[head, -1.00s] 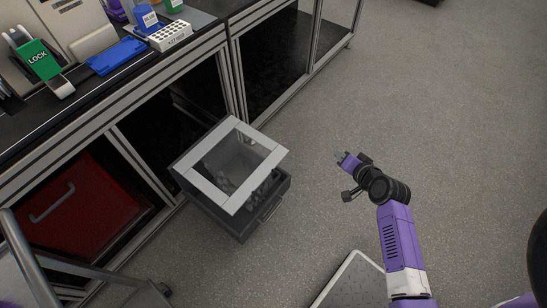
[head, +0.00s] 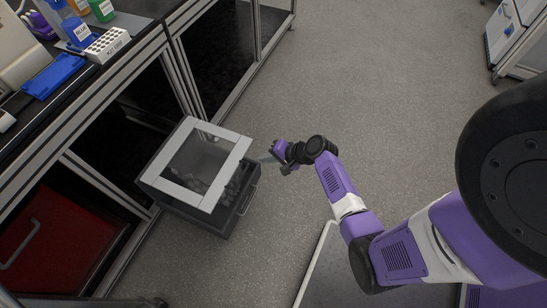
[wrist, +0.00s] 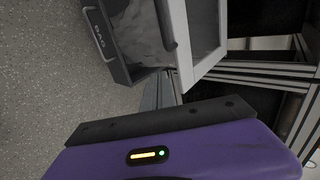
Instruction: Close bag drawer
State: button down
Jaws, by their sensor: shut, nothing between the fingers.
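The bag drawer (head: 232,212) is a dark tray low in a small floor cabinet (head: 173,158) with a light frame and clear top. The drawer sticks out of the cabinet, and its contents show inside. In the wrist view the drawer's front (wrist: 108,50) carries a BAG label and a handle (wrist: 98,35), at the upper left. My gripper (head: 266,158) is shut and empty, just beyond the far right corner of the cabinet.
A black lab bench (head: 118,62) with metal posts runs behind the cabinet. A blue tray (head: 54,76) and a white rack (head: 106,45) stand on it. A red drawer unit (head: 40,245) is under the bench. Grey floor (head: 370,90) is open to the right.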

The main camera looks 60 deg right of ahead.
jog(key=w+f, duration=0.1)
jog(key=w, duration=0.4)
jog(key=shift+w+f, duration=0.35)
jog(key=shift+w, duration=0.05)
